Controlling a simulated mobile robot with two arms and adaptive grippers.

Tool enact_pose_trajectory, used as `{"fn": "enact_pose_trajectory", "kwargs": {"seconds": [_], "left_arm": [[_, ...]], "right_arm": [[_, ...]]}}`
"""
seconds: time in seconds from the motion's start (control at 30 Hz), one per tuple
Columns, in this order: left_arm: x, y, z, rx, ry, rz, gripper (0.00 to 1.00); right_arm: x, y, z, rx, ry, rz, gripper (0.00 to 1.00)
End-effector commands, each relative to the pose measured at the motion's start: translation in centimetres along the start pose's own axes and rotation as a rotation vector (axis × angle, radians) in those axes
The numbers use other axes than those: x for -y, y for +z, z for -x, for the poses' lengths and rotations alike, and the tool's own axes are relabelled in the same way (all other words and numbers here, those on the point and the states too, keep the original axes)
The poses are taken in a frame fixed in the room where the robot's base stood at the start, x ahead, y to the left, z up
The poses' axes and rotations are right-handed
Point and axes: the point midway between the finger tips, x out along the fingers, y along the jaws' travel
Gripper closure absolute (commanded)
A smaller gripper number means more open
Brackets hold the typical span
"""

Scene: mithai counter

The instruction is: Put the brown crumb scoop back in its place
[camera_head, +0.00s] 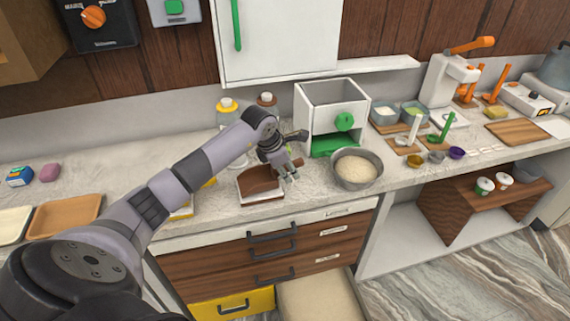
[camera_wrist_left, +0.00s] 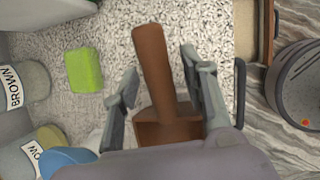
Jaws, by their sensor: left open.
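The brown crumb scoop (camera_head: 258,178) is on the counter in front of the white machine, at or over a low white-edged piece (camera_head: 262,198); I cannot tell how it rests there. In the left wrist view its handle (camera_wrist_left: 153,65) points up the picture, and its wider pan (camera_wrist_left: 150,131) is below, partly hidden by my gripper. My left gripper (camera_head: 287,172) is open over the scoop. In the wrist view my left gripper (camera_wrist_left: 160,88) has one finger on each side of the handle, with gaps visible on both sides. My right gripper is not in view.
A bowl of pale grains (camera_head: 357,168) stands close right of my left gripper. The white machine (camera_head: 333,115) with a green knob is behind. Labelled jars (camera_wrist_left: 22,86) and a green block (camera_wrist_left: 83,70) lie left in the wrist view. Brown tray (camera_head: 65,217) sits far left.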

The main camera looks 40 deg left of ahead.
Motion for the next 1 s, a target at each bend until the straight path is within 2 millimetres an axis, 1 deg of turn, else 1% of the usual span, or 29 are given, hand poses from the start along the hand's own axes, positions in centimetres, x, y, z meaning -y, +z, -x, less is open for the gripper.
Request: {"fn": "enact_pose_trajectory", "kwargs": {"seconds": [0.1,0.17,0.23,0.3,0.37,0.4,0.5,0.7,0.83,1.0], "left_arm": [[0.2,-0.2,-0.5,0.0,-0.004,0.002,0.6],[-0.1,-0.2,0.5,0.001,0.003,-0.001,0.6],[-0.1,-0.3,1.7,0.001,0.006,-0.004,0.6],[-0.1,-0.3,3.0,0.002,0.008,-0.004,0.6],[-0.1,-0.1,4.5,0.003,0.009,-0.004,0.6],[-0.1,-0.1,5.8,0.002,0.007,-0.003,0.6],[-0.1,0.0,8.4,0.002,0.007,-0.002,0.6],[0.0,0.0,13.1,0.002,0.005,-0.001,0.6],[0.0,0.1,15.3,0.002,0.004,0.0,0.6],[0.0,0.1,16.8,0.001,0.001,0.0,0.6]], "right_arm": [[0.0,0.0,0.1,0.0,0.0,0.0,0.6],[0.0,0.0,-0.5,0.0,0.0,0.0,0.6],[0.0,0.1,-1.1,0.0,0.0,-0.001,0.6],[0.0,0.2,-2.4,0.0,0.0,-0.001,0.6],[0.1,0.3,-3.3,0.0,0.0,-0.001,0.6],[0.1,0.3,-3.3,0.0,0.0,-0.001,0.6],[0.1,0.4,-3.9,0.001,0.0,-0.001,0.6],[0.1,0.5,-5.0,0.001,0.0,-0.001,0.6],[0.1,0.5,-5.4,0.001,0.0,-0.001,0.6],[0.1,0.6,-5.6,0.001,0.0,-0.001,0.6]]}}
